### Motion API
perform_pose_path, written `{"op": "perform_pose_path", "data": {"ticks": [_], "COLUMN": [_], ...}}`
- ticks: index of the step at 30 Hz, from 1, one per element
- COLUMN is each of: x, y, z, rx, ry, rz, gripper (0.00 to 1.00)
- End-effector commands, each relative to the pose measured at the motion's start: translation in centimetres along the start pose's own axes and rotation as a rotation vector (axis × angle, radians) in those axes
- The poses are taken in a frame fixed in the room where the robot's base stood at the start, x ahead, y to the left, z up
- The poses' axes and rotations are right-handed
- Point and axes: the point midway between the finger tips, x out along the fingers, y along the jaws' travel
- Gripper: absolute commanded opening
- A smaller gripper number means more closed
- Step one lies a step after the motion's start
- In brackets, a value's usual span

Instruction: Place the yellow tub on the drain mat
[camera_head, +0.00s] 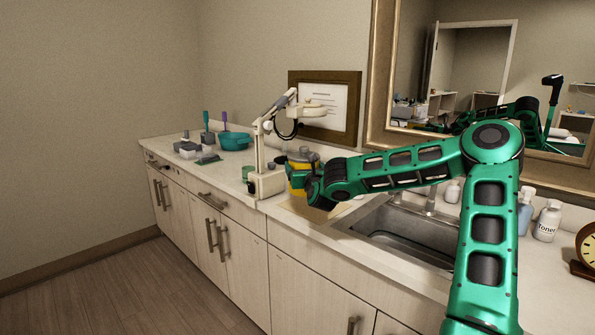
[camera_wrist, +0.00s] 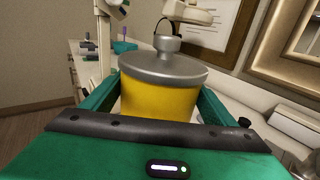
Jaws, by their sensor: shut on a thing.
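The yellow tub (camera_wrist: 158,100) has a grey lid with a round knob. It stands roughly upright between the green fingers of my gripper (camera_wrist: 160,108) in the wrist view, and the gripper is shut on it. In the head view the tub (camera_head: 296,182) is partly hidden by my gripper (camera_head: 308,184), at the counter left of the sink. A flat tan surface below it, which looks like the drain mat (camera_head: 318,213), is partly hidden by my arm. I cannot tell whether the tub touches it.
The sink (camera_head: 410,236) with its faucet lies right of the mat. A white jointed lamp (camera_head: 268,183) stands close left of the tub. A teal bowl (camera_head: 235,141) and several tools are farther left. Bottles (camera_head: 547,220) and a clock (camera_head: 587,248) stand at the right.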

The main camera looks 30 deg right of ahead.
Motion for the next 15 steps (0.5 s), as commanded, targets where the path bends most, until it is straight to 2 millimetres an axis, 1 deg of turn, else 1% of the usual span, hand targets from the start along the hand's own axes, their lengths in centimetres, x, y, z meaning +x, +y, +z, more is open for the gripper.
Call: {"op": "perform_pose_path", "data": {"ticks": [1, 10, 15], "x": [0.5, 3.0, 4.0], "y": [-0.7, -3.9, -5.0], "z": [-0.3, -2.7, -3.5], "rx": [0.003, 0.002, 0.001], "ry": [-0.003, -0.003, -0.004], "rz": [-0.005, -0.005, -0.003], "gripper": [0.17, 0.17, 0.17]}}
